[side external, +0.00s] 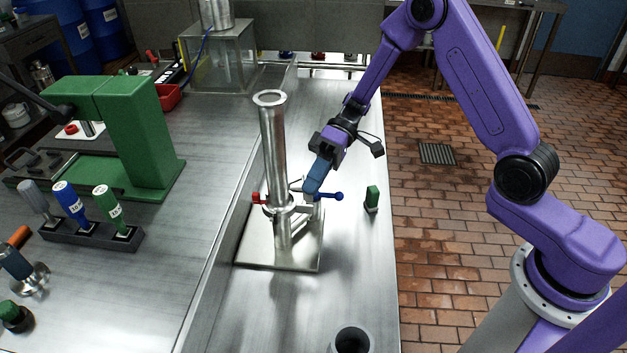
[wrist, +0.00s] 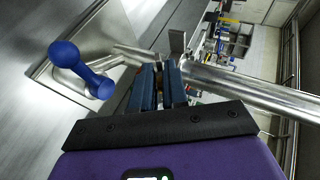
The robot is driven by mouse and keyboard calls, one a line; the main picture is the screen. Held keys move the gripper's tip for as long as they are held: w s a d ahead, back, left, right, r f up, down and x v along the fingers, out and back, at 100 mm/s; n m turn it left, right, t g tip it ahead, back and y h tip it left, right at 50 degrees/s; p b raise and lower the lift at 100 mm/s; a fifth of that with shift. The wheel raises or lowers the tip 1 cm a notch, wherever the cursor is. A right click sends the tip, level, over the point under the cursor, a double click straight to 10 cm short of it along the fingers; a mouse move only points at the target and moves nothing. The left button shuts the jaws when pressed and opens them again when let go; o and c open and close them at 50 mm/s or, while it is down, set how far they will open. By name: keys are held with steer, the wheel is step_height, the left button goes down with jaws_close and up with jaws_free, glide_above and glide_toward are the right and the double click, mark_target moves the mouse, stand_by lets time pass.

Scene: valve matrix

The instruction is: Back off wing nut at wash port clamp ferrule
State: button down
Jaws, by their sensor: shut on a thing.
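My gripper (side external: 309,187) is at the clamp on the upright steel pipe (side external: 273,140), coming down from the upper right. In the wrist view its blue fingers (wrist: 166,70) are nearly together, closed on a small part at the clamp, which I take to be the wing nut. The fingers hide most of it. A flat metal tab (wrist: 177,40) stands up just past the fingertips. The clamp ferrule (side external: 280,208) rings the pipe low down, partly hidden behind my gripper.
A blue ball-ended handle (side external: 332,196) sticks out right beside my fingers; it also shows in the wrist view (wrist: 80,70). A red handle (side external: 257,197) is on the left. A green-topped part (side external: 372,198) stands to the right.

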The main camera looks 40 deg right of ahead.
steer(key=c, duration=1.3)
jaws_free()
steer(key=shift+o, duration=0.2)
steer(key=shift+d, duration=0.1)
steer(key=v, duration=1.7)
steer(key=shift+w, duration=0.2)
steer(key=shift+d+r, duration=0.1)
